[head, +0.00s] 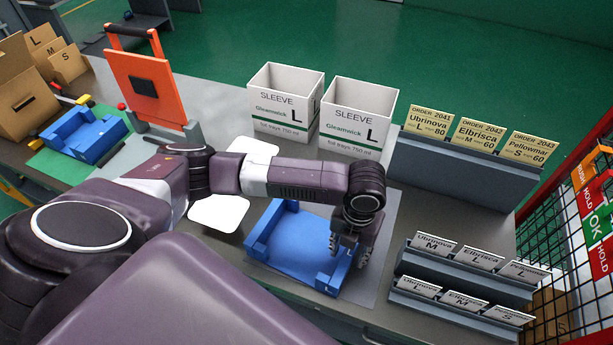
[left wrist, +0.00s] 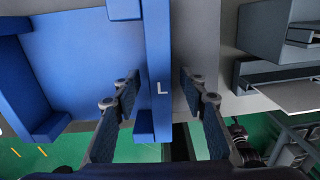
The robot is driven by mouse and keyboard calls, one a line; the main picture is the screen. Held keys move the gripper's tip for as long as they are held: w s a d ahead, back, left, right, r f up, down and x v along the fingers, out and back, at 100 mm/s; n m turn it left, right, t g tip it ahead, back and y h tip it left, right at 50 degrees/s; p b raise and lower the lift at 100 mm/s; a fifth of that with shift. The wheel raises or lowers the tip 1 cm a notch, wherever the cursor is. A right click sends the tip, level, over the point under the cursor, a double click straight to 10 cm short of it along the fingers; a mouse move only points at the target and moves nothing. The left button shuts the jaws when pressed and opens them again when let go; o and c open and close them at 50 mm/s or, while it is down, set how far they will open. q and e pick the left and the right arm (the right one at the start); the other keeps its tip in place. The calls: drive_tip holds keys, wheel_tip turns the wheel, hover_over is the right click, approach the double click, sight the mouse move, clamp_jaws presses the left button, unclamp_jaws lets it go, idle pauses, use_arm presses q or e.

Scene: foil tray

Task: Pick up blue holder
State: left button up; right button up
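A blue holder (head: 300,242) with raised walls lies on a grey mat in the middle of the table in the head view. My left gripper (head: 347,262) is at its right side wall, pointing down. In the left wrist view, that wall (left wrist: 159,60), marked with an L, runs between the two fingers of my left gripper (left wrist: 162,90). The fingers are apart, with a visible gap on each side of the wall, so the gripper is open. A second blue holder (head: 87,135) lies on a green mat at the left. My right gripper is not in view.
Two white sleeve boxes (head: 287,101) stand behind the holder. A grey card rack (head: 445,172) and lower label racks (head: 450,275) stand at the right. White cards (head: 218,213) lie left of the holder. An orange frame (head: 150,88) stands at the back left.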

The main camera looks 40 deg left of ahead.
use_arm(q)
drive_tip(key=shift+c, duration=0.2)
clamp_jaws()
idle(0.3)
